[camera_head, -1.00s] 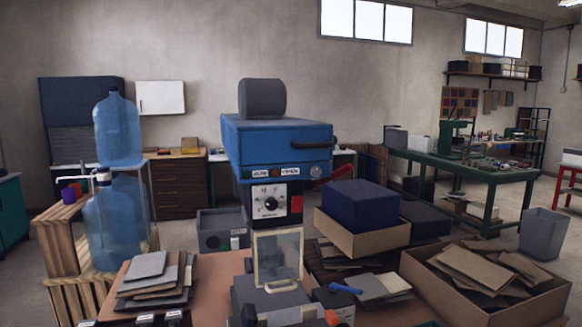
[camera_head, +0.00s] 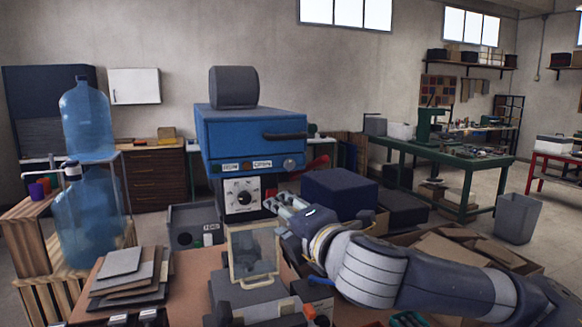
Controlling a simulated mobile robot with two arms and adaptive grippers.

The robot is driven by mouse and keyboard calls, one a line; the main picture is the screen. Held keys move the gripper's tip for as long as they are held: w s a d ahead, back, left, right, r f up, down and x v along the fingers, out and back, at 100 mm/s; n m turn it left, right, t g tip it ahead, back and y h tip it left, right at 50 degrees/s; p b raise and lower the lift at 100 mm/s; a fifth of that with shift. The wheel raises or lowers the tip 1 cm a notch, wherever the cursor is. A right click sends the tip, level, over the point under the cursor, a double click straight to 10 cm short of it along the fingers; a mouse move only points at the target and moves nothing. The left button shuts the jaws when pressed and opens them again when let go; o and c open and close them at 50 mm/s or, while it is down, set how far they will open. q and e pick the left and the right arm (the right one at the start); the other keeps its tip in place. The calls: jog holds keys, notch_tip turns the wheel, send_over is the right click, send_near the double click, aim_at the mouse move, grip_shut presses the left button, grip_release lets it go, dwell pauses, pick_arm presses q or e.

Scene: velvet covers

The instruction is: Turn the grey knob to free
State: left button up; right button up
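The blue press-like machine (camera_head: 250,140) stands in the middle, with a dark handle on its front. A small round grey knob (camera_head: 290,164) sits at the lower right of that front, beside two small labels. I cannot read the labels or the knob's setting. Below is a white panel with a dial (camera_head: 243,198). My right gripper (camera_head: 277,203) reaches in from the right, below the grey knob and just right of the dial panel, apart from the knob. Its fingers are small and point up-left; I cannot tell how far apart they are. My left gripper is out of view.
A clear-windowed frame (camera_head: 254,252) stands in front of the machine. A dark blue box (camera_head: 339,193) is behind my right arm. Stacked grey sheets (camera_head: 125,275) lie at left, near blue water bottles (camera_head: 88,215). A red lever (camera_head: 314,165) juts out right of the knob.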

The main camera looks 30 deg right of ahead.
jog(key=t+h, duration=0.1)
jog(key=h, duration=0.1)
send_near(291, 166)
jog(key=s, duration=0.2)
jog(key=shift+n, duration=0.4)
jog(key=p+x, duration=0.2)
jog(key=x, duration=0.1)
jog(key=p+x, duration=0.5)
jog(key=x, duration=0.2)
jog(key=shift+w+a+r, duration=0.1)
jog(key=shift+w+a, duration=0.1)
jog(key=shift+a, duration=0.05)
grip_shut()
